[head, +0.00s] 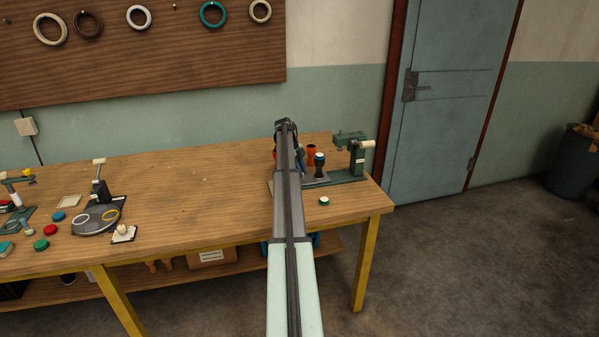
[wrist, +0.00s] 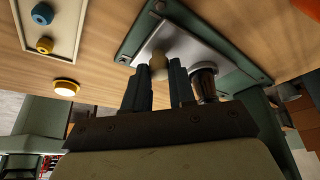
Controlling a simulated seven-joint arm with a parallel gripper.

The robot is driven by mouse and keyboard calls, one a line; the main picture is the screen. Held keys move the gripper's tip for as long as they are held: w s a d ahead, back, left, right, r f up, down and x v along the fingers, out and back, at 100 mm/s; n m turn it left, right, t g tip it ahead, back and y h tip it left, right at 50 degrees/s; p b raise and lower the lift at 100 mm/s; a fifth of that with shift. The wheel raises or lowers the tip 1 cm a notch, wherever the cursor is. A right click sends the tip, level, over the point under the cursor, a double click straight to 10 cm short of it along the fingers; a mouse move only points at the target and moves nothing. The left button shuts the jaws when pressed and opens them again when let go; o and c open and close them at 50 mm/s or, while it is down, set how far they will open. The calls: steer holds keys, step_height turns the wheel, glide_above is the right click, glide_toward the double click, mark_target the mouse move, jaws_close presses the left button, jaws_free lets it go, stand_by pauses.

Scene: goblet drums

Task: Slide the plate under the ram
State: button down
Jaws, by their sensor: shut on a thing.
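The grey metal plate (wrist: 179,42) lies on the green press base (wrist: 133,43), seen in the wrist view. My gripper (wrist: 160,72) is shut on a tan knob (wrist: 160,64) at the plate. A small dark goblet drum (wrist: 205,84) stands on the plate beside the right finger. In the head view, the drum (head: 319,167) stands upright on the plate (head: 316,180), left of the green press with its ram (head: 350,139). The drum appears apart from the ram and not beneath it. My arm hides the gripper's fingertips and the knob in the head view.
Red cups (head: 311,150) stand behind the drum. The bench's middle (head: 210,195) is clear.

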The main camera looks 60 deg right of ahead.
mark_target(321, 167)
steer(key=s+d, duration=0.7)
steer(key=c, duration=1)
jaws_free()
steer(key=shift+o, duration=0.3)
steer(key=shift+w, duration=0.1)
steer(key=v, duration=1.3)
steer(key=shift+w+r, duration=0.15)
steer(key=shift+r, duration=0.2)
steer(key=shift+r, duration=0.15)
